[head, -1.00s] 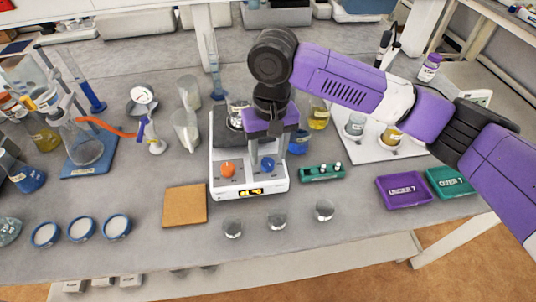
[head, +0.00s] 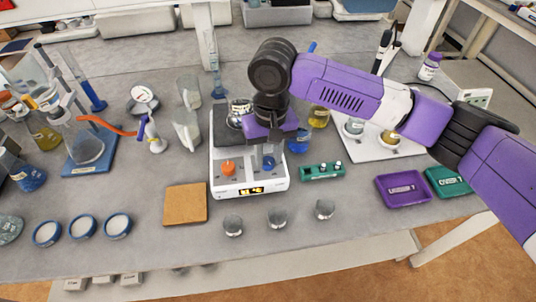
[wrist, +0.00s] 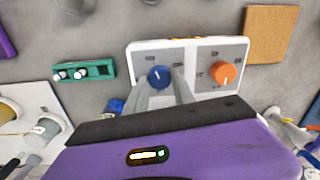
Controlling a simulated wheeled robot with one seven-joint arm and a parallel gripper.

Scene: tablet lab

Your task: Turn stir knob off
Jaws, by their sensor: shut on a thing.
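The white hotplate stirrer (head: 250,187) stands on the bench with an orange knob (head: 228,167) on the left of its front panel and a blue knob (head: 268,161) on the right. In the wrist view the blue knob (wrist: 158,76) sits between my two grey fingers, and the orange knob (wrist: 222,74) is to its right. My gripper (wrist: 161,82) is shut on the blue knob, pointing down from above. The knob labels are too small to read surely. My gripper's purple body hides part of the stirrer's top in the head view.
A green rack (head: 322,171) with small vials is close to the stirrer's right. A cork mat (head: 185,204) lies to its left. Three small weights, including one (head: 277,217), stand in front. Beakers (head: 187,130) and a clamp stand crowd the left; purple (head: 402,189) and green trays lie right.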

